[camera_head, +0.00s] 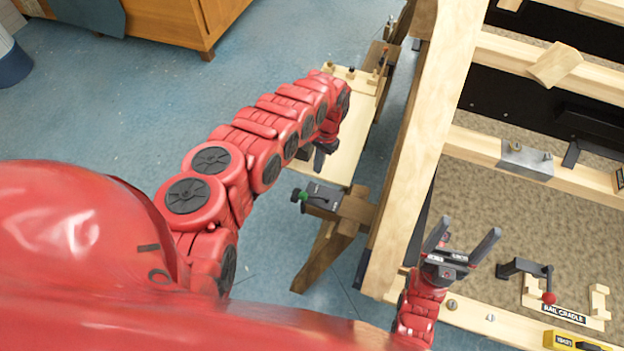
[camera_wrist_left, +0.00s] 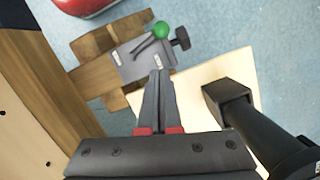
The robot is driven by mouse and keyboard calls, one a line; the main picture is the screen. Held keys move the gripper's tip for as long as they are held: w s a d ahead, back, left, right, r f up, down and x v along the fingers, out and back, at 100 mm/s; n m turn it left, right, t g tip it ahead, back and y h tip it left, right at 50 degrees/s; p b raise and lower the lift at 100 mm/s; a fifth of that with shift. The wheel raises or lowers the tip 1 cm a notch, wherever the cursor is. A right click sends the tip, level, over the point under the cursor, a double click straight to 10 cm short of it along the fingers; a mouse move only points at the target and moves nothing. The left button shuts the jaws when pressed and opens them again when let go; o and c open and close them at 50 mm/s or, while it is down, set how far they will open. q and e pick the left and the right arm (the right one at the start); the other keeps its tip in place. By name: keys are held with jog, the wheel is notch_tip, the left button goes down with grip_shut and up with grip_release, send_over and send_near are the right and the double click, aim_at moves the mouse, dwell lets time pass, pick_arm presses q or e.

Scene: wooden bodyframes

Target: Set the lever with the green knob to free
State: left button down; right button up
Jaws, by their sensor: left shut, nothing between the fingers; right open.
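The green knob (camera_head: 303,197) sits on a short dark lever on a grey plate (camera_head: 325,196), fixed to a wooden stand beside the big frame. In the left wrist view the green knob (camera_wrist_left: 161,30) is at the upper middle. Its lever (camera_wrist_left: 145,46) lies across the plate (camera_wrist_left: 133,66), between two small white labels that I cannot read. My left gripper (camera_head: 320,168) is shut and empty, just behind the plate in the head view. Its fingertips (camera_wrist_left: 160,76) appear close to the plate but apart from the knob. My right gripper (camera_head: 462,240) is open and empty over the frame.
A dark clamp knob (camera_wrist_left: 180,38) stands beside the green one. A pale board (camera_head: 345,150) lies under my left arm. Another lever with a red knob (camera_head: 549,297) stands by the rail cradle (camera_head: 596,303). A wooden cabinet (camera_head: 170,18) stands at the back.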

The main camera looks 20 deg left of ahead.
aim_at(311, 192)
pick_arm(q)
jog(key=b+x, duration=0.1)
jog(key=x, duration=0.2)
jog(key=b+x, duration=0.2)
jog(key=x, duration=0.1)
jog(key=s+b+x, duration=0.1)
jog(key=x, duration=0.2)
jog(key=shift+a+f, duration=0.15)
jog(key=shift+a, duration=0.15)
jog(key=shift+s, duration=0.1)
